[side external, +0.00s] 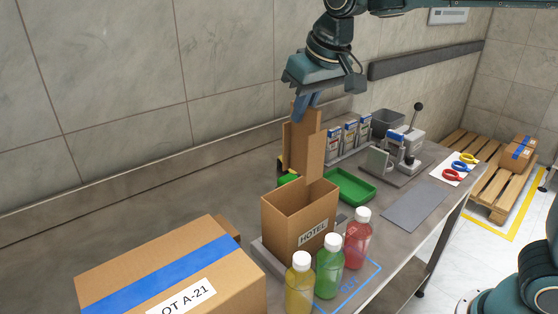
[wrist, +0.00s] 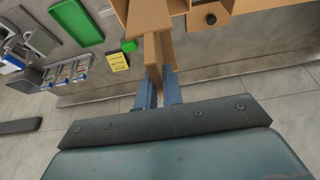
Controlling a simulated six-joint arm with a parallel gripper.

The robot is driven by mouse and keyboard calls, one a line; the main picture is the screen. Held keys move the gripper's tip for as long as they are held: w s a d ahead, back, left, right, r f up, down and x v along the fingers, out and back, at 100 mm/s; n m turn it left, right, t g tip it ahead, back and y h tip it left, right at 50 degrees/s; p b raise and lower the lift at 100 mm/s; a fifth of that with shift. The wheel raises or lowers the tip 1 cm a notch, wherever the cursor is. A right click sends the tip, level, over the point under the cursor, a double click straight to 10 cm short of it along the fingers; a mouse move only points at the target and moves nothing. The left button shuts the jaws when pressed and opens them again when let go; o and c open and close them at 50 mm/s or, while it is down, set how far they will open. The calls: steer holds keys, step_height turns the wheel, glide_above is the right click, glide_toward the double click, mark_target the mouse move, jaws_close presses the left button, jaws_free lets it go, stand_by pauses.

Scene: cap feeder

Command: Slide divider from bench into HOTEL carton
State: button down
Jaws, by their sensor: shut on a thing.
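The brown cardboard divider (side external: 311,156), made of crossed panels, hangs upright from my gripper (side external: 306,101). The fingers are shut on its top edge. The HOTEL carton (side external: 285,232) stands open-topped on the bench below, its label facing front right. The divider's lower end overlaps the carton's back rim in the side view; I cannot tell whether it is inside the opening or just above and behind it. In the wrist view, my gripper's fingers (wrist: 159,88) pinch the divider (wrist: 152,47), which extends away from them.
Yellow, green (side external: 328,267) and red bottles stand close in front of the carton. A large taped box (side external: 172,270) is at front left. A green tray (side external: 350,186), several small boxes (side external: 350,135) and a lever device (side external: 403,145) are behind. A grey mat (side external: 413,205) lies clear at right.

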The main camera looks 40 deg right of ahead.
mark_target(303, 174)
steer(key=shift+f, duration=4)
steer(key=shift+f, duration=5.05)
